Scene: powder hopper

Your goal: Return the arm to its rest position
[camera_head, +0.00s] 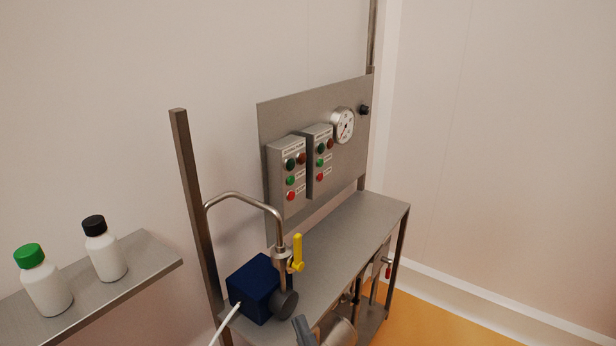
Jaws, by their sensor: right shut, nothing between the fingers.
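My right gripper (303,331) shows only in part, as a dark grey piece at the bottom edge, in front of the steel table. It is shut and I see nothing held in it; most of it and the arm behind it are cut off by the frame. My left gripper is out of view.
A steel table (365,228) carries a dark blue box (254,287), a bent pipe with a yellow valve handle (297,252), and a panel with button boxes and a gauge (342,125). A shelf (150,262) at left holds a green-capped bottle (46,287) and a black-capped bottle (105,255).

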